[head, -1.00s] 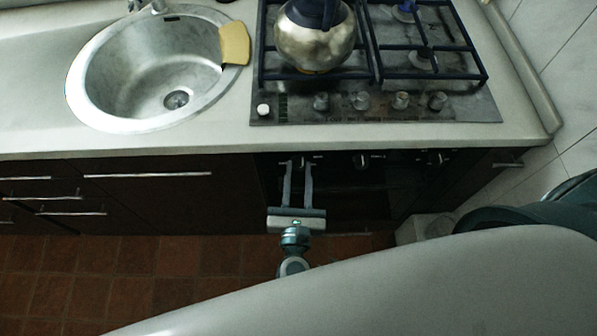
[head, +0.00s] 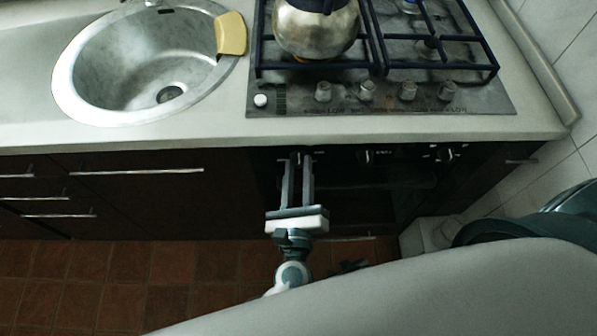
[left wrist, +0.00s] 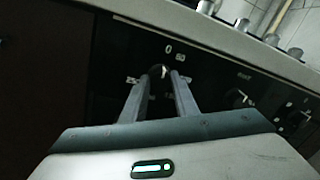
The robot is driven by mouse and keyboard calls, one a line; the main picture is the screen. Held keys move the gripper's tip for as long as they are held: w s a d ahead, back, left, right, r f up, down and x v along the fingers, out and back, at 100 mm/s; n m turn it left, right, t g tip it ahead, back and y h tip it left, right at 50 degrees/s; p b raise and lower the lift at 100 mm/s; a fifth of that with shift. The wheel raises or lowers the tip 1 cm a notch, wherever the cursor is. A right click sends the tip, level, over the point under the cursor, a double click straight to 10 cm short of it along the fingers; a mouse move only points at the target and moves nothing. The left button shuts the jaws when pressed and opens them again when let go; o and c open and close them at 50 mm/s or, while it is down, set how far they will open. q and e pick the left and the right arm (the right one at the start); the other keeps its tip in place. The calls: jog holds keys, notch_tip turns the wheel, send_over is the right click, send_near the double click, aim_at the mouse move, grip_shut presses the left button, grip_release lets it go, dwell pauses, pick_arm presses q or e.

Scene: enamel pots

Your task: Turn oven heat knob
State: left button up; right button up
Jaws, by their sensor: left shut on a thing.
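The oven's control panel (head: 335,157) is black and lies under the counter edge. Its leftmost knob (left wrist: 157,71), small and dark with a pale pointer, sits below a "0" mark in the left wrist view. My left gripper (head: 301,158) is at this knob, its two long grey fingers pointing at the panel. In the left wrist view the fingertips (left wrist: 160,77) are close together, one on each side of the knob, shut on it. The fingers hide part of the knob. My right gripper does not show.
More oven knobs sit to the right, one in the middle (head: 366,157) and one farther right (head: 446,154). Above are the gas hob (head: 390,98) with its own knobs and a metal kettle (head: 315,28). A sink (head: 120,70) and yellow sponge (head: 231,33) are at left.

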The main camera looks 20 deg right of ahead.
jog(key=shift+s+d, duration=0.1)
jog(key=shift+d, duration=0.05)
pick_arm(q)
jog(key=o, duration=1.1)
jog(key=shift+c, duration=0.2)
jog(key=shift+s, duration=0.1)
pick_arm(e)
jog(key=shift+f, duration=0.1)
pick_arm(q)
jog(key=shift+s+a+f, duration=0.15)
jog(key=shift+s+a, duration=0.1)
jog(key=shift+s, duration=0.35)
jog(key=b+v, duration=0.2)
jog(key=v, duration=0.8)
jog(key=shift+s+b, duration=0.3)
jog(key=shift+b, duration=0.1)
pick_arm(e)
jog(key=shift+s+d+r+g, duration=0.3)
jog(key=shift+d+r+g, duration=0.3)
jog(key=shift+r+g, duration=0.2)
